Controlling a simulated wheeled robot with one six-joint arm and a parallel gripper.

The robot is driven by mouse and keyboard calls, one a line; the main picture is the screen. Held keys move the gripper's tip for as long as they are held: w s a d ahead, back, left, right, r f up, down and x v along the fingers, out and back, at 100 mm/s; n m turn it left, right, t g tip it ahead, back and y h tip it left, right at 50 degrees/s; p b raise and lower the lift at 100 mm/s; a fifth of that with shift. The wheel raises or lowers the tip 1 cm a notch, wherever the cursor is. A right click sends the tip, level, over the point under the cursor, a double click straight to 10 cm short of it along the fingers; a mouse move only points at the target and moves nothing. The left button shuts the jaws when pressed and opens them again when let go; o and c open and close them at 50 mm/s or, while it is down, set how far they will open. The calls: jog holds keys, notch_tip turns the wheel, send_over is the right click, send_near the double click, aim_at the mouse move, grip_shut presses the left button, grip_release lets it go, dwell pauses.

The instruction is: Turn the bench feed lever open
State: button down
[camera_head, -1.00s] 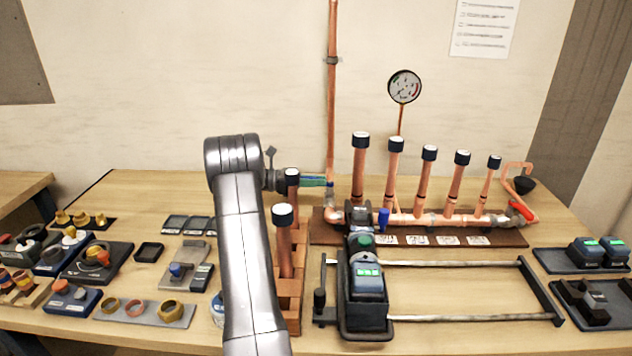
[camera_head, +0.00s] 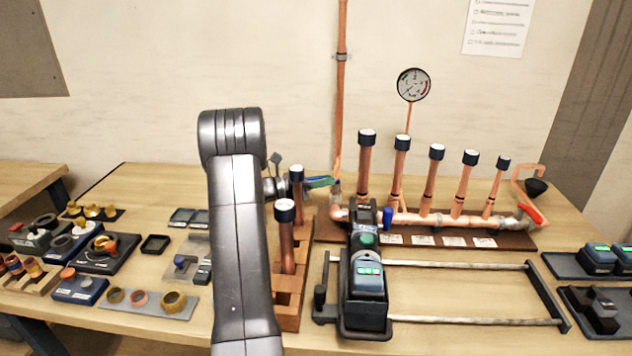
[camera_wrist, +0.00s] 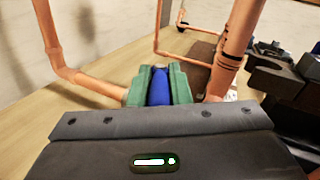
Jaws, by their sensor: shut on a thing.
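My gripper (camera_head: 320,182) is beside the foot of the tall vertical copper pipe (camera_head: 340,100), at the left end of the copper manifold (camera_head: 420,219). In the wrist view its green jaws (camera_wrist: 159,82) are shut on the blue feed lever (camera_wrist: 158,90), with one jaw on each side. Copper pipe lies close to both sides of the jaws there. The lever's pivot is hidden, so its exact angle cannot be told. In the head view my arm and the jaws mostly hide the lever.
Upright capped copper pipes (camera_head: 286,240) stand in a wooden rack close to my arm. A blue handle (camera_head: 388,217) and a red lever (camera_head: 530,214) are on the manifold. A dark clamp device (camera_head: 366,290) sits on rails in front. A gauge (camera_head: 413,84) stands behind.

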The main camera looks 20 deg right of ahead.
jog(key=c, duration=1.3)
grip_release()
jog(key=shift+c, duration=0.2)
jog(key=shift+a, duration=0.15)
jog(key=a+b, duration=0.1)
jog(key=a, duration=1.2)
jog(key=shift+a+b, duration=0.3)
jog(key=shift+b, duration=0.1)
